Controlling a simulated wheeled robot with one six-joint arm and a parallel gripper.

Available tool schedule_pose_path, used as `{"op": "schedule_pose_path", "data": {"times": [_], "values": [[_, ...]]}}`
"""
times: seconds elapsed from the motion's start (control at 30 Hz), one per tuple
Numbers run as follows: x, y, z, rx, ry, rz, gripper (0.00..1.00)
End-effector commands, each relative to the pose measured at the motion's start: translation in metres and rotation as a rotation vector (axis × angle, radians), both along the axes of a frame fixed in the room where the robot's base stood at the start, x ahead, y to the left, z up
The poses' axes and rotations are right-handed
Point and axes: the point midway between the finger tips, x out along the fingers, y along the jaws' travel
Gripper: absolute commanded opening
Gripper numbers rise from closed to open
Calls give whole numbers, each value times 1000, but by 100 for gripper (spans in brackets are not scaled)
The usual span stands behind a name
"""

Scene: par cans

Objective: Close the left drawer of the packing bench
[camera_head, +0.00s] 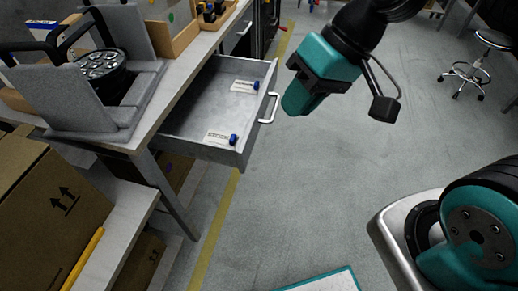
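The packing bench (193,62) stands at the left with a light top. Its left drawer (193,139) is pulled out over the aisle. The drawer is grey metal with a white bar handle (270,108) on its front. Inside lie two labelled cards with blue pieces (233,139) on them; the rest of its floor is bare. My gripper (296,104) is in the air to the right of the drawer front, apart from the handle as far as this view shows. Its fingertips are hidden by its teal body, so I cannot see its opening.
A par can (101,66) sits in grey foam on the bench top, near wooden trays (178,35). A second drawer (238,33) farther along looks shut. Cardboard boxes (45,205) are at the lower left. The floor right of the drawer is clear; a stool (468,70) stands far right.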

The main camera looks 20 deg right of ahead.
Motion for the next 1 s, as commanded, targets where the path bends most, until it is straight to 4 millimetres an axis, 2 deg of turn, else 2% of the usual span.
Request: {"op": "schedule_pose_path", "data": {"times": [0.03, 0.2, 0.33, 0.4, 0.47, 0.63, 0.77, 1.0], "values": [[19, -7, -58, 43, 35, -92, 1], [74, -34, -158, 199, 100, -393, 0], [102, -58, -214, 294, 132, -586, 0], [112, -69, -234, 330, 142, -661, 0], [117, -75, -245, 352, 148, -707, 0], [124, -78, -256, 374, 152, -752, 0], [129, -67, -266, 373, 153, -748, 0], [147, -34, -301, 371, 154, -746, 0]]}}
